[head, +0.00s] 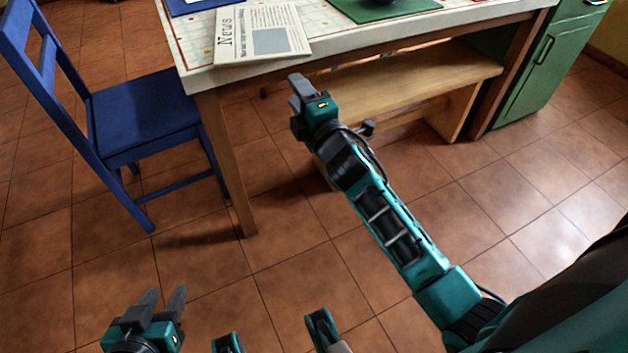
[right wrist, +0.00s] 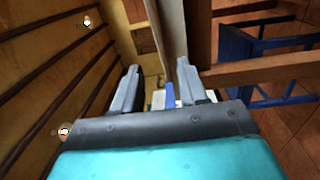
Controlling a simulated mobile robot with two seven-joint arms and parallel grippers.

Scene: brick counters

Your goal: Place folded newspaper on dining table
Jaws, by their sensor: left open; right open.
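The folded newspaper (head: 262,33) lies flat on the dining table (head: 360,36), near its front left corner, with "News" printed on it. My right gripper (head: 301,86) is in front of the table's front edge, below and to the right of the newspaper, and apart from it. It is open and empty; its two fingers also show in the right wrist view (right wrist: 158,90). My left gripper (head: 162,303) is low at the bottom left, over the floor, open and empty, far from the table. The newspaper cannot be made out in the right wrist view.
A blue chair (head: 140,112) stands at the table's left side. A wooden bench (head: 420,78) is under the table. A green placemat (head: 385,8) and a blue one (head: 195,5) lie on the tabletop. A green cabinet (head: 548,60) stands at right. The tiled floor in front is clear.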

